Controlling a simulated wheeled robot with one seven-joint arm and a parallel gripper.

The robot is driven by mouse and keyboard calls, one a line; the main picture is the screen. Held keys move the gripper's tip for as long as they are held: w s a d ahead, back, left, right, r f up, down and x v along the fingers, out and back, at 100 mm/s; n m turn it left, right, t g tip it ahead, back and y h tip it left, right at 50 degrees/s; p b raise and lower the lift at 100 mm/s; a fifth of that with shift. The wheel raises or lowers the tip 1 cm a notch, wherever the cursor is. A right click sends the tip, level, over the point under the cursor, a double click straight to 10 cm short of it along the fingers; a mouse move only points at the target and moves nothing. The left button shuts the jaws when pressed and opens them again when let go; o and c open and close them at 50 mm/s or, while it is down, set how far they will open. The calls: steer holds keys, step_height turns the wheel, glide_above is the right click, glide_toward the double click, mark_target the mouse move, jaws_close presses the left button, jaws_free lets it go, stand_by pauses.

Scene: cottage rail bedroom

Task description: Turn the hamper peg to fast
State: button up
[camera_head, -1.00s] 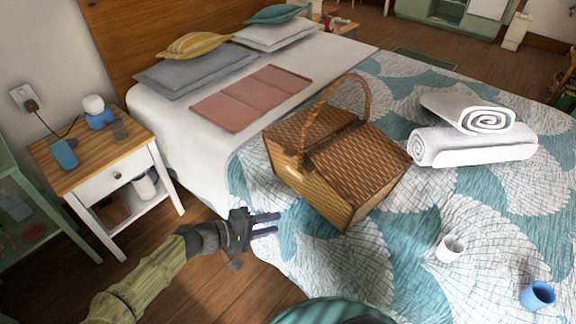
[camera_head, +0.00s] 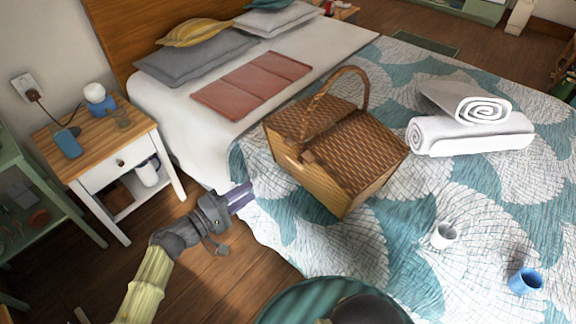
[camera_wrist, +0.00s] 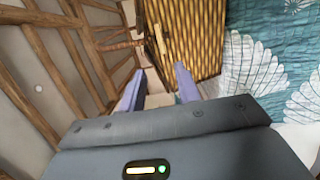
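The hamper (camera_head: 345,165) is a brown wicker basket with a lid and an arched handle, standing upright on the bed. Its woven side (camera_wrist: 190,35) fills the upper middle of the wrist view. A narrow pale wooden piece (camera_wrist: 160,45) stands at the hamper's left edge there; I cannot tell whether it is the peg or how it is turned. My gripper (camera_head: 247,191) is left of the hamper, near the bed's edge and apart from the hamper. In the wrist view my gripper (camera_wrist: 160,82) has its two purple fingers spread with nothing between them.
The bed (camera_head: 300,245) has a teal and white patterned cover. Rolled white towels (camera_head: 470,135), a white cup (camera_head: 444,235) and a blue cup (camera_head: 526,281) lie right of the hamper. A nightstand (camera_head: 95,145) stands left. Wooden floor is clear between it and the bed.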

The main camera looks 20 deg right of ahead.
mark_target(293, 163)
steer(key=x, duration=1.4)
steer(key=shift+w+d+p, duration=0.1)
steer(key=shift+d+p, duration=0.2)
steer(key=shift+p, duration=0.1)
jaws_close()
